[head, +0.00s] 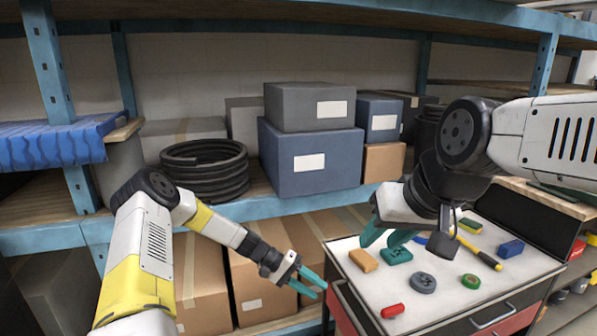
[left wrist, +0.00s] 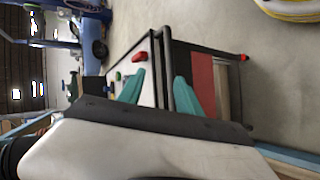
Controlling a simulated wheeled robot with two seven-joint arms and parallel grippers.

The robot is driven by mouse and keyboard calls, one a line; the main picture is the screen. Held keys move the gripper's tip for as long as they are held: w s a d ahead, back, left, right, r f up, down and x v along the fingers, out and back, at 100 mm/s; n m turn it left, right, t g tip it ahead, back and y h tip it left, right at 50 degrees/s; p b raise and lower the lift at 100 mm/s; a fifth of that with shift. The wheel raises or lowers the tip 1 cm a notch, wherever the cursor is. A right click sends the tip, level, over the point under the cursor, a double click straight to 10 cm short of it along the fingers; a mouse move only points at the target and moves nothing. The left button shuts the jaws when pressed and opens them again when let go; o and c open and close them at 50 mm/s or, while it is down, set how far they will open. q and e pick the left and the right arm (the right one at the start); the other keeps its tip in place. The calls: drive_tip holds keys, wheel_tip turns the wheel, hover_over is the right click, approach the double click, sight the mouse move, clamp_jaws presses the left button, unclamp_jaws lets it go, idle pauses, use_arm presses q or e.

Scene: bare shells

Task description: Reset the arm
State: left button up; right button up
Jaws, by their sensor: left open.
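My left gripper (head: 312,285) is open, with teal fingers, just left of the tool cart's front left corner. It holds nothing that I can see. In the left wrist view its two fingers (left wrist: 158,85) stand apart, with the cart's edge behind them. My right gripper (head: 385,240) is over the far left part of the cart top, fingers pointing down and apart.
The cart's white top (head: 440,300) carries an orange block (head: 363,260), a grey disc (head: 423,283), a green ring (head: 471,281), a red piece (head: 392,311), a blue block (head: 510,249) and a yellow-and-black tool (head: 481,254). Shelving with boxes (head: 310,160) and a coiled hose (head: 205,172) stands behind.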

use_arm(q)
drive_tip(key=s+a+r+t+y, duration=0.1)
drive_tip(key=s+a+r+y, duration=0.2)
drive_tip(key=r, duration=0.5)
drive_tip(key=s+a+r+t+y, duration=0.1)
drive_tip(key=s+a+r+y, duration=0.1)
drive_tip(key=a+r, duration=0.35)
drive_tip(key=s+a+r+t+y, duration=0.1)
drive_tip(key=s+a+r+y, duration=0.15)
drive_tip(key=r, duration=0.75)
drive_tip(key=s+a+r+n+t+y, duration=0.1)
drive_tip(key=s+a+r+t, duration=0.2)
drive_tip(key=s+r, duration=0.3)
drive_tip(key=s+a+r+n+t, duration=0.1)
drive_tip(key=s+a+r+t, duration=0.2)
drive_tip(key=s, duration=0.8)
wheel_tip(320, 180, up, 3)
drive_tip(key=shift+a+f+y, duration=0.1)
drive_tip(key=shift+a+y, duration=0.25)
drive_tip(key=shift+a, duration=0.6)
